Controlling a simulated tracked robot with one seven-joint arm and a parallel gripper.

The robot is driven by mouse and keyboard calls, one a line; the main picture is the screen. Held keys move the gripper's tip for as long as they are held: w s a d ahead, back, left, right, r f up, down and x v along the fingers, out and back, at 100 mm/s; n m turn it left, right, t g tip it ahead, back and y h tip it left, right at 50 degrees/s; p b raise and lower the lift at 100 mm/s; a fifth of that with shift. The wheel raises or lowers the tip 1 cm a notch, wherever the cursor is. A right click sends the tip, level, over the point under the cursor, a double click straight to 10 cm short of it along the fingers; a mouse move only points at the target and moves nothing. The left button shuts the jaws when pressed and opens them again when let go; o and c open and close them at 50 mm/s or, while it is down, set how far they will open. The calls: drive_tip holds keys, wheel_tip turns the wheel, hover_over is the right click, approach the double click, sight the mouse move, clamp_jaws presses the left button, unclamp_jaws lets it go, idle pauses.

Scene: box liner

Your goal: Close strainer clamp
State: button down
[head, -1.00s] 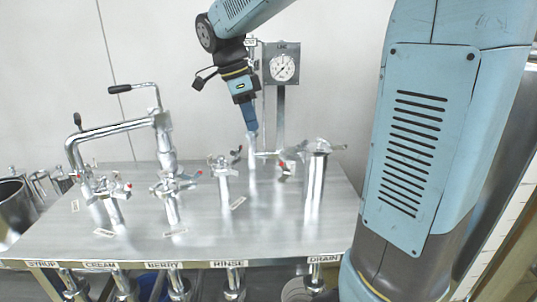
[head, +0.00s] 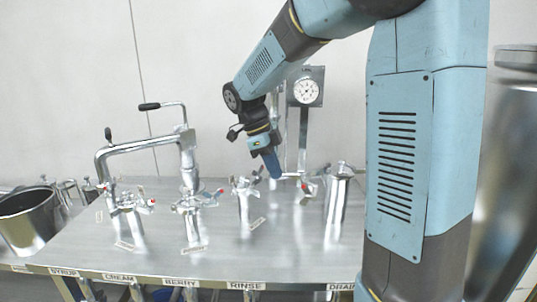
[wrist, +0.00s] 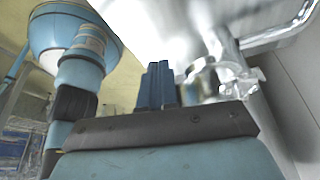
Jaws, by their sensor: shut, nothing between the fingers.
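A shiny upright metal cylinder (head: 337,205), which may be the strainer, stands on the steel table's right part, above the partly hidden DRAIN label. A clamp fitting (head: 307,188) with a red-tipped handle sits just left of it on low pipework. My gripper (head: 274,170) points down between this fitting and the RINSE valve, near the gauge post. Its blue fingers (wrist: 157,85) are together and empty in the wrist view. Right of them, that view shows a blurred metal pipe with a clamp-like fitting (wrist: 232,75). I cannot tell whether that clamp is open or whether anything touches it.
Valves stand along the steel table (head: 290,250): RINSE (head: 244,195), BERRY (head: 190,205) and CREAM (head: 128,205). A bent pipe with black-gripped levers (head: 140,147) rises behind them. A gauge (head: 307,92) stands on a post. A steel pot (head: 30,220) is at left.

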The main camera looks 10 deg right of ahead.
sight(303, 182)
drive_tip(key=shift+s+d+f, duration=0.3)
drive_tip(key=shift+s+d, duration=0.1)
drive_tip(key=shift+d, duration=0.3)
drive_tip(key=shift+s+d+f, duration=0.25)
drive_tip(key=shift+s+d, duration=0.1)
drive_tip(key=shift+d, duration=0.35)
drive_tip(key=shift+s+d+f, duration=0.3)
drive_tip(key=shift+s+d, duration=0.1)
drive_tip(key=shift+d, duration=0.3)
